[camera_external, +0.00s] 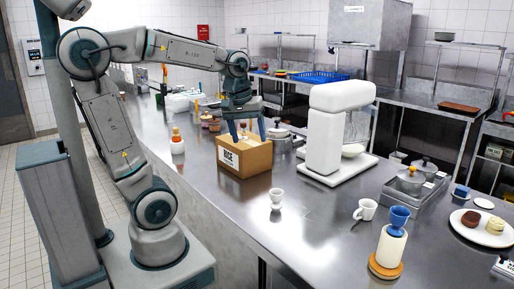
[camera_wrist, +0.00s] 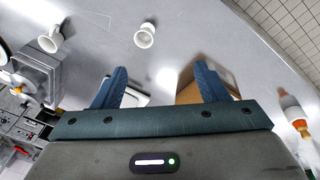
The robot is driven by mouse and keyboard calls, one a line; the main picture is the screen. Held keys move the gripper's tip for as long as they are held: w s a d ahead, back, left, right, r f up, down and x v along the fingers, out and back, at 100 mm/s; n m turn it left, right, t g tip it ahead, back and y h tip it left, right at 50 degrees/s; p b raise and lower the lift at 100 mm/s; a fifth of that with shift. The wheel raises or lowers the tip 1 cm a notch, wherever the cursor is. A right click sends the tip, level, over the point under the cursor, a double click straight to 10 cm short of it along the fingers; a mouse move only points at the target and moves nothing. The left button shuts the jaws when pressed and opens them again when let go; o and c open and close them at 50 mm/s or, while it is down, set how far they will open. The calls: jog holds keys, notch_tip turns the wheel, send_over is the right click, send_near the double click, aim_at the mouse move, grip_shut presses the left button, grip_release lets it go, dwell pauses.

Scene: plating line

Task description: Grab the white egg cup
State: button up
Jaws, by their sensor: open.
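The white egg cup (camera_external: 276,201) stands upright on the steel counter, in front of the cardboard box and to its right. In the wrist view the white egg cup (camera_wrist: 145,36) is at the top centre, beyond my fingertips and apart from them. My gripper (camera_external: 246,132) is over the cardboard box in the external view. In the wrist view my gripper (camera_wrist: 160,78) has its two blue fingers spread wide, with nothing held between them.
A cardboard box (camera_external: 244,158) marked rice sits below my gripper. A white machine (camera_external: 325,135) stands to its right. Counter around the egg cup is clear.

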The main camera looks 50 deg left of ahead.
aim_at(276, 197)
jog(key=w+d+f+n+g+b, duration=0.3)
jog(key=w+f+n+b, duration=0.6)
jog(key=w+f+b, duration=0.15)
notch_tip(276, 197, down, 8)
jog(key=shift+d+f, duration=0.1)
jog(key=shift+f, duration=0.15)
jog(key=f, duration=0.3)
jog(key=a+f, duration=0.1)
jog(key=shift+s+a+f, duration=0.1)
jog(key=shift+s+f, duration=0.15)
jog(key=shift+f, duration=0.55)
jog(key=c, duration=1.1)
